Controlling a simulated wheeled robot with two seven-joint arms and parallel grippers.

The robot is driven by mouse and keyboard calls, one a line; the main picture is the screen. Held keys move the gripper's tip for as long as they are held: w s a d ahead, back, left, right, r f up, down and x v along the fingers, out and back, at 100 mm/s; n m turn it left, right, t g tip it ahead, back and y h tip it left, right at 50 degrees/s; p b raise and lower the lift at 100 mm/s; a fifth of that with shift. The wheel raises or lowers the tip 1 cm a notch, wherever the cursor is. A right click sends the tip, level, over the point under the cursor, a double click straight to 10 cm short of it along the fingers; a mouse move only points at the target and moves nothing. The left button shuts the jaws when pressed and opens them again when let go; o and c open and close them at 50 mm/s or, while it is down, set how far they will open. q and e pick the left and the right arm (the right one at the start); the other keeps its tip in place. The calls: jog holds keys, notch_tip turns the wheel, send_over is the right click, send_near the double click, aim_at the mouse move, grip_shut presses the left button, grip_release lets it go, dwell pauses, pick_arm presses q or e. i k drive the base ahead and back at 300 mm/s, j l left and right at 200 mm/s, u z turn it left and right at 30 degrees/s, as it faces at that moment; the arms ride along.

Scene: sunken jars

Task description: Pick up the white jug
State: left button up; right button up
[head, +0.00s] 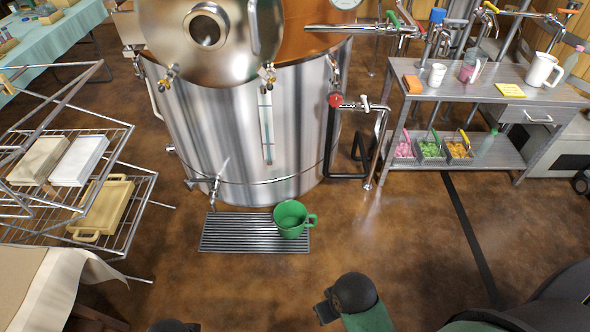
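The white jug (543,70) stands upright on the top of the metal table (490,84) at the right. Its handle is on its right side. The jug is near the back right of the table top, behind the drawer front. Nothing is touching it.
Taps rise behind. A green mug (290,221) is on a floor grate (225,232) before a steel tank (215,130). Brown floor is open between.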

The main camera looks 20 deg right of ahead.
aim_at(542, 65)
jog(key=i+l+z, duration=0.35)
jog(key=i+l, duration=1.25)
jog(key=l, duration=0.1)
